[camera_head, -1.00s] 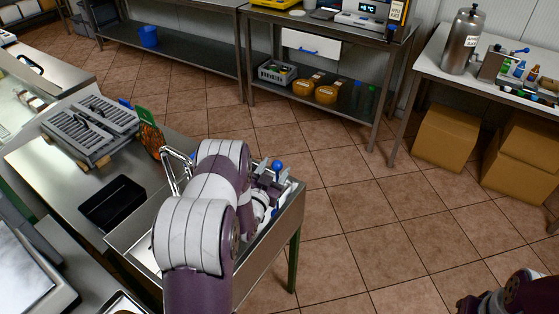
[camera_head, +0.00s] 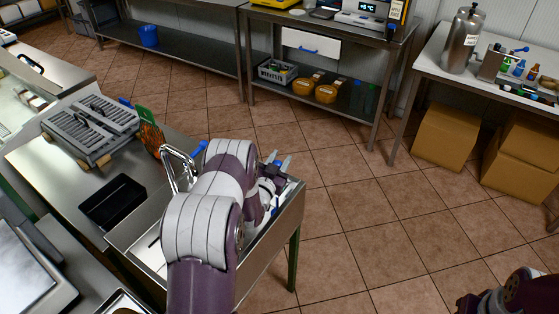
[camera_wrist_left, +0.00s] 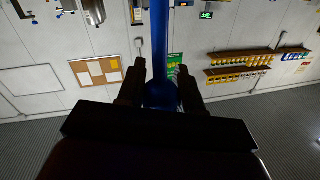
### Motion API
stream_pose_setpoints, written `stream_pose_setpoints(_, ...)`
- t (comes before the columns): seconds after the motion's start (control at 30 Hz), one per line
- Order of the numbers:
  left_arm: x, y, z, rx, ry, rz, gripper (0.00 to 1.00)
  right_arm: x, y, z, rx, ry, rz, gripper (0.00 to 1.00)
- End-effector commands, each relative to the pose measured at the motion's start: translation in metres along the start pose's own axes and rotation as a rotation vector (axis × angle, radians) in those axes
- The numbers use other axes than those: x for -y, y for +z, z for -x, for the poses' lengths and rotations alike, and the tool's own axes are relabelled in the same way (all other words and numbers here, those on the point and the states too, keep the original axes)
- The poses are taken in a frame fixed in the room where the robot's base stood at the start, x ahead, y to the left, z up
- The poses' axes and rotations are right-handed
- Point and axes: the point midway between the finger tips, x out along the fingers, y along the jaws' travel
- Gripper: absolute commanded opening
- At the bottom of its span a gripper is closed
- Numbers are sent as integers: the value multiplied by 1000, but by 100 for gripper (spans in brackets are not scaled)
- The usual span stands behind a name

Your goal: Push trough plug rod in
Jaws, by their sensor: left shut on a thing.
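The steel trough (camera_head: 297,205) stands at the front of the counter, with a bent metal tap (camera_head: 170,165) at its left side. My left arm reaches across the trough and hides much of its inside. In the left wrist view a blue rod (camera_wrist_left: 159,40) with a round blue knob (camera_wrist_left: 160,95) lies between the fingers of my left gripper (camera_wrist_left: 160,70), which is shut on it. In the head view this gripper (camera_head: 277,166) is small and partly hidden at the trough's far right end. Where the rod meets the trough is hidden. Only part of my right arm shows at lower right.
A black tray (camera_head: 112,203) and a grey slatted rack (camera_head: 92,128) sit on the counter left of the trough. A green and orange packet (camera_head: 149,132) stands behind the tap. Tiled floor is clear to the right; cardboard boxes (camera_head: 446,136) stand beyond.

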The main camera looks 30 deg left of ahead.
Motion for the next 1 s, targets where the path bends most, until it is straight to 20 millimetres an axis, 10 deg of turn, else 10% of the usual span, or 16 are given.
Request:
stream_pose_setpoints(0.2,-8,39,0,1,1,0,0,0,5,-37,1,0,0,43)
stream_pose_setpoints(0.47,-8,38,2,7,2,1,0,0,4,-32,0,0,0,43)
stream_pose_setpoints(0.5,-8,38,2,8,2,2,42,0,4,-32,0,0,0,43)
stream_pose_setpoints(0.57,-8,38,2,8,2,2,60,0,4,-32,0,0,0,43)
stream_pose_setpoints(1.0,-7,37,24,5,0,2,60,0,4,-34,0,0,0,43)
